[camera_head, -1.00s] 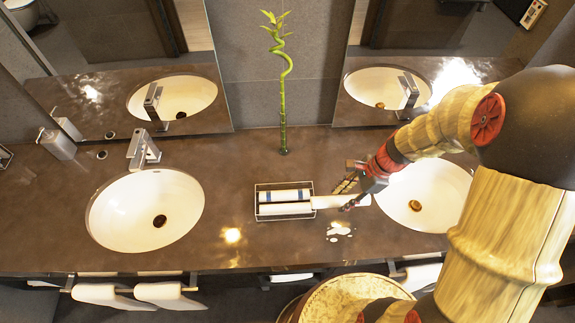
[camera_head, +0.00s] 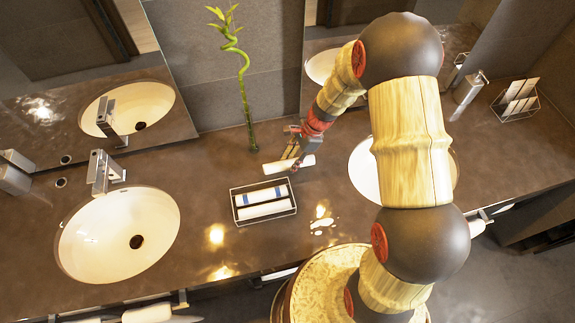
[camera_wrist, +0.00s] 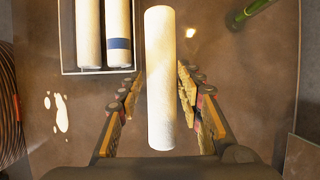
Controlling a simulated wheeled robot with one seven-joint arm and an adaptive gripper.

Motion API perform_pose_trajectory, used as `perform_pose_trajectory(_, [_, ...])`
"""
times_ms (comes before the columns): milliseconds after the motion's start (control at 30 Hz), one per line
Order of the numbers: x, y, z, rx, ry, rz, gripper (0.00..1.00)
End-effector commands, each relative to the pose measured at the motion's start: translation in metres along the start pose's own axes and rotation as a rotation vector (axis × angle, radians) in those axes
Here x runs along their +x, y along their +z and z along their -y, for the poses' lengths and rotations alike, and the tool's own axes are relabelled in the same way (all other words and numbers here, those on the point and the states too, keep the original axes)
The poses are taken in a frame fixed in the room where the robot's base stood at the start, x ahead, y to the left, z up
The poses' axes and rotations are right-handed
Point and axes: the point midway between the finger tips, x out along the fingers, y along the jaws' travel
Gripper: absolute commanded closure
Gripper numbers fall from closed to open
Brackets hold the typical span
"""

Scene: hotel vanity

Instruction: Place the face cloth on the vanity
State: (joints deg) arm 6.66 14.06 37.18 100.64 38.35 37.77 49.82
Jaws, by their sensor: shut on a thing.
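The face cloth (camera_wrist: 161,80) is a white roll between the two fingers of my gripper (camera_wrist: 160,85) in the wrist view. In the head view the cloth (camera_head: 289,163) sits at the fingertips of my gripper (camera_head: 294,160), behind and to the right of the wire tray. My gripper is shut on the cloth. The brown vanity top (camera_head: 330,190) lies beneath it; I cannot tell whether the cloth touches it. The wire tray (camera_head: 234,211) holds other white rolls, one with a blue band (camera_wrist: 119,43).
A left sink (camera_head: 100,250) and a right sink (camera_head: 365,175) flank the tray. A green bamboo stem (camera_head: 246,100) stands at the back near my gripper. Another wire holder (camera_head: 536,108) with white items stands far right. The counter between tray and left sink is clear.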

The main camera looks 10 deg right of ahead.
Motion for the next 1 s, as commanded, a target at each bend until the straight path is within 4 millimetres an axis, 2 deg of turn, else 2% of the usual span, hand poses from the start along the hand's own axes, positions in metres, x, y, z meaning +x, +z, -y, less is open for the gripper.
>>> perform_pose_trajectory(33, [0.007,0.000,0.004,0.000,0.002,0.000,0.89])
perform_pose_trajectory(333, [0.025,-0.002,0.016,0.000,0.002,0.000,0.89])
perform_pose_trajectory(533, [0.048,-0.013,0.015,0.002,0.001,0.000,0.89])
perform_pose_trajectory(900, [0.052,-0.014,0.015,0.000,0.000,0.000,0.89])
perform_pose_trajectory(933, [0.052,-0.014,0.015,0.000,0.000,0.000,0.63])
perform_pose_trajectory(1000, [0.052,-0.014,0.015,0.000,0.000,0.000,0.59])
